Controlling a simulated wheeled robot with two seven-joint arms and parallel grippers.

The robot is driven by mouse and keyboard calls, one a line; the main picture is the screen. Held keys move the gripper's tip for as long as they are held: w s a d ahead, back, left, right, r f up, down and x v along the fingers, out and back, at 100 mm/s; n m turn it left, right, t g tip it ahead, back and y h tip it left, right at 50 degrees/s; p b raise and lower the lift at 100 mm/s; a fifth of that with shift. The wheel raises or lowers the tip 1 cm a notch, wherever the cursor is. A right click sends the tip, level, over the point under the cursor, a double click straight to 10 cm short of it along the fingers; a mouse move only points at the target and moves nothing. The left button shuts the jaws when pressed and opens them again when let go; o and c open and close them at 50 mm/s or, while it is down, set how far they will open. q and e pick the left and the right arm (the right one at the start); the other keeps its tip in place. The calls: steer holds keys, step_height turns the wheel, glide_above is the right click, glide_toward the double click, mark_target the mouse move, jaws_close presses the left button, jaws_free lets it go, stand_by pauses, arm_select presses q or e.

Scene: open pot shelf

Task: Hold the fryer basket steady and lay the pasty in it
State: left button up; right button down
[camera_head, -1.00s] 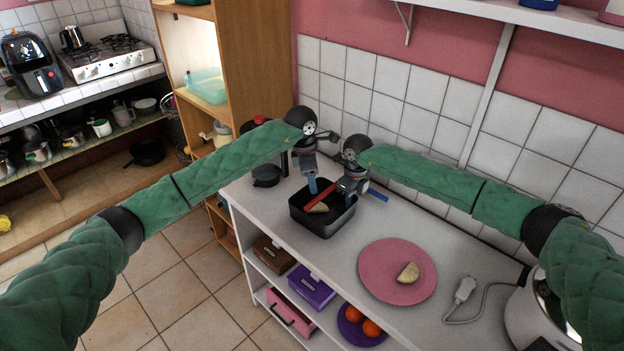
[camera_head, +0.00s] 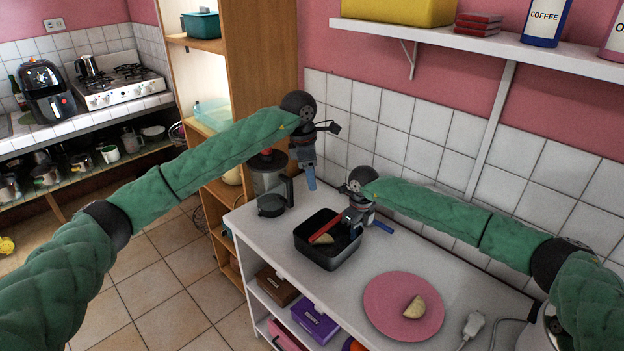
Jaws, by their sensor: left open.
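The fryer basket (camera_head: 330,257) is a black square tray on the white counter. A pale pasty piece (camera_head: 325,240) lies in it, partly hidden by a red finger. Another pale pasty piece (camera_head: 415,307) lies on the pink plate (camera_head: 380,318).
A glass jug (camera_head: 270,190) with a dark base stands left of the basket, near my left gripper. A plug with a cord (camera_head: 473,325) lies right of the plate. The tiled wall is close behind. A shelf (camera_head: 470,40) with jars hangs above. Bare counter lies between basket and plate.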

steer(key=c, duration=1.6)
jaws_free()
steer(key=shift+o, duration=0.2)
